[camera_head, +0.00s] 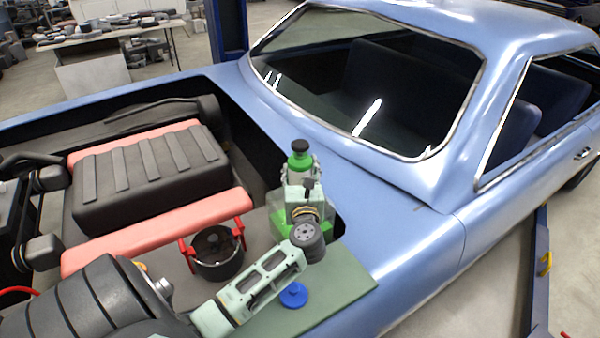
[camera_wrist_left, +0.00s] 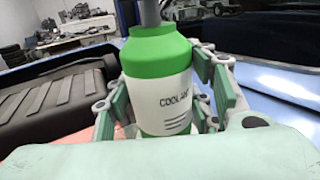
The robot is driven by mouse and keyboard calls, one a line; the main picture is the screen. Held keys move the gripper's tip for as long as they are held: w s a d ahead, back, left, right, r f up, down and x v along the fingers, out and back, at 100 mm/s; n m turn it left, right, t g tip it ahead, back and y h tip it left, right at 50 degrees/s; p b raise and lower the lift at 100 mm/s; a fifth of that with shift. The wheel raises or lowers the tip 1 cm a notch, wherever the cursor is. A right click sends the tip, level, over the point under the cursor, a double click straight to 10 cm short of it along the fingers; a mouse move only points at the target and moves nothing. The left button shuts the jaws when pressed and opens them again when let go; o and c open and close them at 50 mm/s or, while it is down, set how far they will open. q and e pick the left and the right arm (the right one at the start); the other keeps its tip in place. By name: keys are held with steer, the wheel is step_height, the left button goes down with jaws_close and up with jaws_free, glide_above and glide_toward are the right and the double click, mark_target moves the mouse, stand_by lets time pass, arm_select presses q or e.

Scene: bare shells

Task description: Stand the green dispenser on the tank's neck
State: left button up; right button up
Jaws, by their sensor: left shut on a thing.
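The green dispenser (camera_head: 300,161) has a black cap and appears upright in the head view. In the left wrist view the dispenser (camera_wrist_left: 160,62) shows a white label reading "COOLANT". My left gripper (camera_head: 300,178) is shut on it, with a finger on each side. The tank (camera_head: 283,222), pale with green in its lower part, stands below the gripper in the engine bay. My gripper and wrist cover much of the tank. Its neck is hidden, so I cannot tell whether the dispenser's base touches it. My right gripper is not in view.
A blue cap (camera_head: 293,295) lies on a green mat (camera_head: 345,284) on the fender. A black round part with red handles (camera_head: 217,253) is left of the tank. A red bar (camera_head: 150,235) and a black ribbed engine cover (camera_head: 150,175) fill the bay. The windshield (camera_head: 370,85) rises behind.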

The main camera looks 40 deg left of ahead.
arm_select(q)
steer(key=shift+a+f, duration=0.1)
steer(key=shift+f, duration=0.2)
steer(key=shift+f, duration=0.15)
steer(key=o, duration=1.6)
steer(key=shift+c, duration=0.2)
steer(key=shift+r, duration=0.2)
steer(key=b+v, duration=0.3)
steer(key=v, duration=0.9)
